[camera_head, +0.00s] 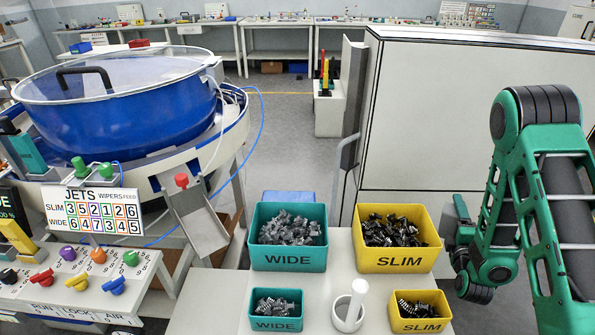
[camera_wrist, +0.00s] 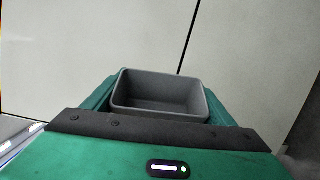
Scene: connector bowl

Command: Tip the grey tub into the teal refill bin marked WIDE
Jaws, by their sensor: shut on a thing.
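The grey tub (camera_wrist: 133,102) is in the wrist view, between the green fingers of my gripper (camera_wrist: 160,96), which is shut on it. I look into the tub from above one side; no parts show on the inside that I can see. In the head view the tub cannot be made out, and my arm stands at the right edge. A large teal bin marked WIDE (camera_head: 288,261) holds grey connectors on the white table. A smaller teal bin marked WIDE (camera_head: 275,324) stands in front of it, also with grey parts.
Right of the teal bins are a large yellow SLIM bin (camera_head: 398,264) and a small one (camera_head: 421,326), both with dark parts. A white post in a round holder (camera_head: 349,314) stands between. The blue bowl (camera_head: 125,115) is at left, a tall white cabinet (camera_head: 460,115) behind.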

